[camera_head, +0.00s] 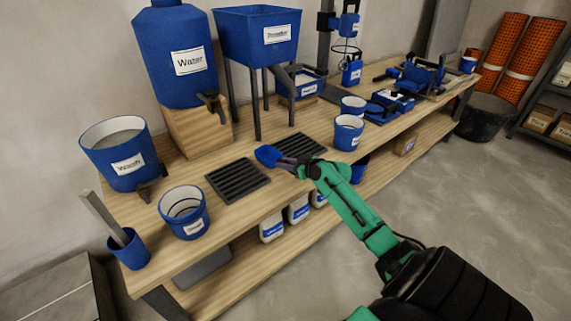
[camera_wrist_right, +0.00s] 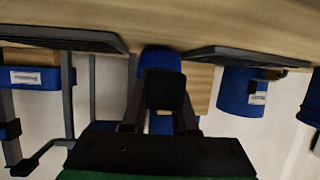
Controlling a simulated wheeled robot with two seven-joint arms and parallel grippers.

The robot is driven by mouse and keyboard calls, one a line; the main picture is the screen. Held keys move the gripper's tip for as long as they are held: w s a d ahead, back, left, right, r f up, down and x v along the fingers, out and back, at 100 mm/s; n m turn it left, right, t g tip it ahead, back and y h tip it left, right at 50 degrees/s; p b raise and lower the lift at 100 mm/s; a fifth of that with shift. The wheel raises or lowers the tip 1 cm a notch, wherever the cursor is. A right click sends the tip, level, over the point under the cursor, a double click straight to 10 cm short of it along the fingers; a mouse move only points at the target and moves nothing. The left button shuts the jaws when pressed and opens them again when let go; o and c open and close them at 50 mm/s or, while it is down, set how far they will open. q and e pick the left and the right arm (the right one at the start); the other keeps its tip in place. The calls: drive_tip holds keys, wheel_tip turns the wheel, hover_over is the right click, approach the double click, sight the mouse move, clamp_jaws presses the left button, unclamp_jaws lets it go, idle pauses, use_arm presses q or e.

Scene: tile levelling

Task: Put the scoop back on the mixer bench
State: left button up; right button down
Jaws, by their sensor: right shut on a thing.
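The scoop (camera_head: 268,156) has a blue head and a dark handle. My right gripper (camera_head: 295,166) is shut on its handle, at the front edge of the wooden mixer bench (camera_head: 205,239). The scoop head points left and lies over the bench between two black grates; I cannot tell whether it touches the top. In the right wrist view the blue scoop (camera_wrist_right: 160,58) shows beyond my right gripper (camera_wrist_right: 163,92), whose fingers stand on both sides of the dark handle. My left gripper is not in view.
Black grates (camera_head: 237,180) (camera_head: 300,145) lie on the bench beside the scoop. A blue bucket (camera_head: 184,212), a wash bucket (camera_head: 118,152) and the water tank (camera_head: 175,55) stand left. Blue cups (camera_head: 348,133) stand right. White containers (camera_head: 272,228) sit on the lower shelf.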

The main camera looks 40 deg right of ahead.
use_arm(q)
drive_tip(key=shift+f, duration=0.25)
use_arm(e)
drive_tip(key=shift+f, duration=0.2)
drive_tip(key=c, duration=0.6)
unclamp_jaws()
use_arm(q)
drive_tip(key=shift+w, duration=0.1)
use_arm(e)
drive_tip(key=shift+s, duration=0.15)
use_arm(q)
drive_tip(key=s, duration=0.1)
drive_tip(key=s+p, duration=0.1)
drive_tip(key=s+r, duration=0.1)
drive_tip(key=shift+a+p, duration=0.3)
use_arm(e)
drive_tip(key=v, duration=1.4)
drive_tip(key=shift+r, duration=0.15)
drive_tip(key=shift+d, duration=0.1)
